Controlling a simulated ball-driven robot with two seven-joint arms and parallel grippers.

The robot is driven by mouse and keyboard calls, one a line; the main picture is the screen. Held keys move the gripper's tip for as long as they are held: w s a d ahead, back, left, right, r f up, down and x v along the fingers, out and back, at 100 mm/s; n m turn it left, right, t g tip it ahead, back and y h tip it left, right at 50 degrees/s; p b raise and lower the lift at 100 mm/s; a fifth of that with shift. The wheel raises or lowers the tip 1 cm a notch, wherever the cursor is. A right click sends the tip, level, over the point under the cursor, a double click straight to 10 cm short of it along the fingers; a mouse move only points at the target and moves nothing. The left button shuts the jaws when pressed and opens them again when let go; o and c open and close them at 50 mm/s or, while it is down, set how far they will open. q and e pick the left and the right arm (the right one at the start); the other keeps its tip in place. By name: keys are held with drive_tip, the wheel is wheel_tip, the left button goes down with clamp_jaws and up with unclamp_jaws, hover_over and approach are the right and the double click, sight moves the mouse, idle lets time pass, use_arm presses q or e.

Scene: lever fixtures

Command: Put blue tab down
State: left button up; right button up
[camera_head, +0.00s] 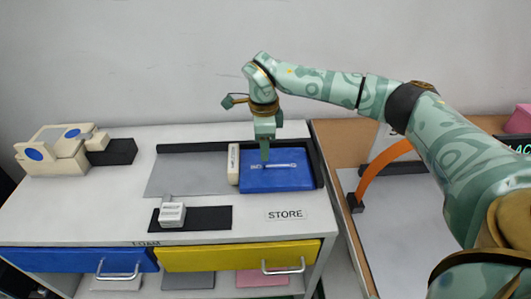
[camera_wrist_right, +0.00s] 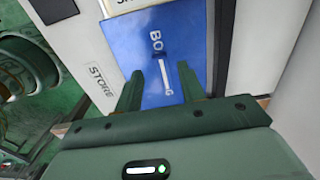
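A flat blue panel (camera_head: 276,184) with white lettering and a pale raised bar lies in a dark-edged bay at the right of the white cabinet top. The panel also shows in the right wrist view (camera_wrist_right: 135,35), where its pale bar (camera_wrist_right: 163,75) lies between my fingers. My right gripper (camera_head: 265,157) points down over the panel. In the right wrist view its two fingers (camera_wrist_right: 158,77) are apart, with gaps beside the bar. I cannot tell if the fingertips touch the panel. No separate blue tab is clearly identifiable. My left gripper is not in view.
A cream block (camera_head: 233,165) stands beside the panel. A grey plate (camera_head: 187,175) and a small white block (camera_head: 172,214) on a black strip lie left. A cream fixture with blue ovals (camera_head: 58,153) stands at far left. An orange curved lever (camera_head: 380,170) rises at right.

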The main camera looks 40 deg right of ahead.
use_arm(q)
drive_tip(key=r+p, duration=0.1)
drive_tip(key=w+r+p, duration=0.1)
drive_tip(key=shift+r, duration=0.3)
use_arm(e)
wheel_tip(320, 180, up, 7)
drive_tip(key=shift+r, duration=0.15)
